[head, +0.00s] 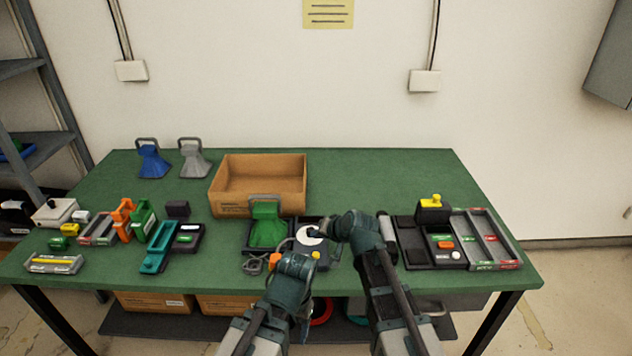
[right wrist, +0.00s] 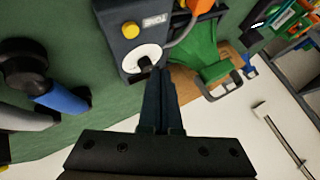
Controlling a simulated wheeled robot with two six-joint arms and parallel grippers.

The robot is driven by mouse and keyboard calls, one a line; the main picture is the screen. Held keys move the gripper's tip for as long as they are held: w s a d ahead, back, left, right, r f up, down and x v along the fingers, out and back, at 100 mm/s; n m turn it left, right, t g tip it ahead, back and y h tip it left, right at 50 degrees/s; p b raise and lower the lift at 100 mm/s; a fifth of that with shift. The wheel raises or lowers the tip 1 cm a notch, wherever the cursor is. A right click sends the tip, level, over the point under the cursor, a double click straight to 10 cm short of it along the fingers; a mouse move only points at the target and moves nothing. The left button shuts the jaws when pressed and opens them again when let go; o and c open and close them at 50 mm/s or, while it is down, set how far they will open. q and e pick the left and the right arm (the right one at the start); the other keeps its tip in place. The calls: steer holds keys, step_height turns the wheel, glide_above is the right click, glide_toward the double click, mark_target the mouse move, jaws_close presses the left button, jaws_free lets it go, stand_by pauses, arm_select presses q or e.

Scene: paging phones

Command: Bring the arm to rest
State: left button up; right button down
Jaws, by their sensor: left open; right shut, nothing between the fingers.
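My right gripper (head: 330,236) is shut and empty. Its tips are at the white dial (head: 308,235) of a dark tone box, close to or touching it; I cannot tell which. In the right wrist view the shut fingers (right wrist: 160,85) point at the dial (right wrist: 148,57), beside a yellow knob (right wrist: 130,30). My left gripper (head: 293,264) is open, low over the front of the table before the tone box. Its fingertips are mostly hidden by its own body. An orange part (head: 275,261) shows just left of it.
A green horn (head: 267,227) stands behind the left gripper, with a cardboard box (head: 257,182) farther back. A device with a yellow knob (head: 433,211) and long trays (head: 487,240) lie right of my right arm. Several devices crowd the left. The back right table is clear.

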steer(key=s+d+f+n+g+h, duration=0.2)
steer(key=s, duration=0.6)
steer(key=s+d+f+n+g+h, duration=0.1)
steer(key=s+g+h, duration=0.1)
steer(key=s, duration=0.7)
steer(key=s+d+f+n+g+h, duration=0.2)
steer(key=s+g, duration=0.1)
steer(key=s, duration=0.5)
steer(key=shift+s+d+f+n+g+h+p, duration=0.3)
steer(key=shift+s+g+h+p, duration=0.05)
steer(key=shift+g+h+p, duration=0.1)
